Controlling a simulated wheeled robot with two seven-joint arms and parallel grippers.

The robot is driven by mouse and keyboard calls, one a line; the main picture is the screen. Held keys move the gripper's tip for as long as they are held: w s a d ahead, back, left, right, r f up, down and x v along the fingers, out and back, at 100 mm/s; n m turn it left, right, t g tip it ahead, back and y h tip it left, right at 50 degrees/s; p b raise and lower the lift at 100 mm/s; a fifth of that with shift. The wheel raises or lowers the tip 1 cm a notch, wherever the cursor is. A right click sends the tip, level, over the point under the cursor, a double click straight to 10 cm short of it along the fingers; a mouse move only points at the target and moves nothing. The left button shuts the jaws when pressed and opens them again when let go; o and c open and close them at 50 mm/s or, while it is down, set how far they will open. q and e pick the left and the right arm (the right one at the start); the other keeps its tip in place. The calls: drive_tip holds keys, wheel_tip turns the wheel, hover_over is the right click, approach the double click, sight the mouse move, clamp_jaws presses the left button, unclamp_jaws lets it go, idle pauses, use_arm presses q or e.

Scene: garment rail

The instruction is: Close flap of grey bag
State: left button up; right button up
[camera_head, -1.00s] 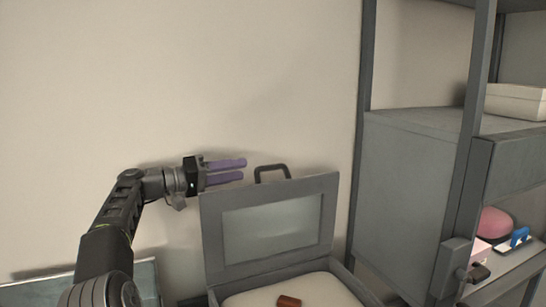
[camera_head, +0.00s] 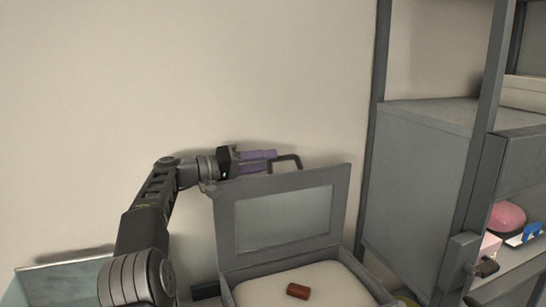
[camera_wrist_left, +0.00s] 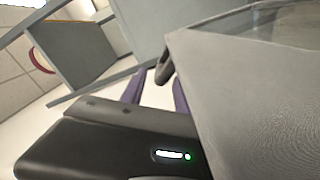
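The grey bag (camera_head: 229,295) is an open box-like case with a pale inside. Its flap (camera_head: 229,240) stands upright at the back, with a clear window panel and a dark handle (camera_head: 287,159) on its top edge. My left gripper (camera_head: 274,160) is at the flap's top edge, just left of the handle, its purple fingers reaching the handle's near side. In the left wrist view the purple fingers (camera_wrist_left: 158,90) are apart, with the dark handle (camera_wrist_left: 163,70) near their tips and the grey flap (camera_wrist_left: 260,100) close at right. Contact cannot be told. My right gripper is out of view.
A red-brown roll (camera_head: 298,291) lies on the pale surface inside the bag. A grey shelf unit (camera_head: 425,180) stands at right, with a pink rounded item (camera_head: 507,217) and a blue item (camera_head: 524,236) on its lower shelf. A plain wall is behind.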

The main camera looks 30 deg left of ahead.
use_arm(q)
drive_tip(key=shift+p+x, duration=0.3)
drive_tip(key=shift+x, duration=0.95)
clamp_jaws()
idle(0.5)
